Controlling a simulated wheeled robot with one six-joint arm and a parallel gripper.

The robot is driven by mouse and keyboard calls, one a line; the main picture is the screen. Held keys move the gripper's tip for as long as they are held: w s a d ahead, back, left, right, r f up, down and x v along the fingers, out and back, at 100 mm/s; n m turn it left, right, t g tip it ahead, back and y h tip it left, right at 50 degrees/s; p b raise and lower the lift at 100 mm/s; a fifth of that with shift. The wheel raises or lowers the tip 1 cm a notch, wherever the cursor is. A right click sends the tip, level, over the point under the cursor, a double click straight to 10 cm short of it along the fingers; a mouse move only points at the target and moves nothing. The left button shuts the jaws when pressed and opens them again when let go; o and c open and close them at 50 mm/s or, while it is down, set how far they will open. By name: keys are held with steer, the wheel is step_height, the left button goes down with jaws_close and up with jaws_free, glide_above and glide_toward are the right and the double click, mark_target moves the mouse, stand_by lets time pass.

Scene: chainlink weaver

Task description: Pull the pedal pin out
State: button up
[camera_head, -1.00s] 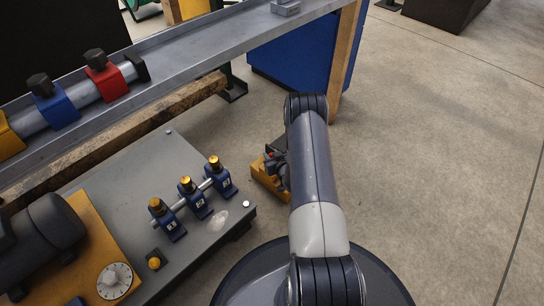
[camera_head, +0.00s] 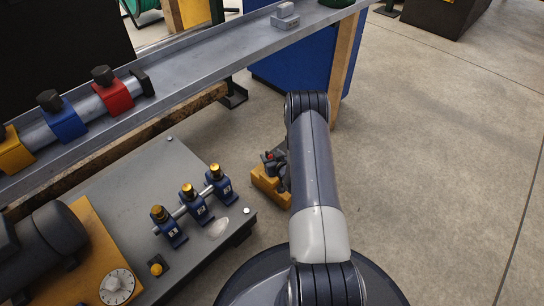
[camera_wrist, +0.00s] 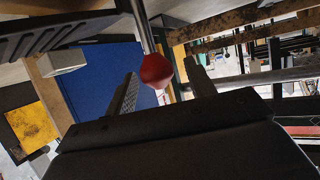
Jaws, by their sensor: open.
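A red ball knob (camera_wrist: 156,71) on a thin metal rod (camera_wrist: 140,20) shows in the wrist view; I take it for the pedal pin's head. My gripper (camera_wrist: 164,82) is open, its two fingers on either side of the ball in the picture. I cannot tell whether either finger touches it. In the head view a yellow pedal block (camera_head: 268,186) stands low on the floor beside my arm, with a small red spot (camera_head: 270,156) at its top. My arm hides much of the block and the gripper there.
A grey plate with blue clamps (camera_head: 193,200) and a dial (camera_head: 117,286) lies left of the pedal. A long metal rail (camera_head: 220,62) crosses above, near a blue panel (camera_head: 300,65). Open concrete floor (camera_head: 440,150) is on the right.

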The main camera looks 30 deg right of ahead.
steer(key=p+v, duration=0.3)
steer(key=v, duration=0.7)
steer(key=shift+s+r+p, duration=0.2)
steer(key=shift+s+p, duration=0.15)
steer(key=shift+p, duration=0.05)
steer(key=b+x, duration=0.2)
steer(key=x, duration=0.3)
steer(key=b+x, duration=0.2)
steer(key=x, duration=0.4)
steer(key=shift+w+a+f, duration=0.1)
steer(key=shift+f, duration=0.2)
step_height(320, 180, down, 3)
steer(key=shift+r+b, duration=0.1)
steer(key=shift+b, duration=0.75)
steer(key=shift+f+b, duration=0.3)
steer(key=shift+f, duration=0.45)
steer(key=shift+s, duration=0.2)
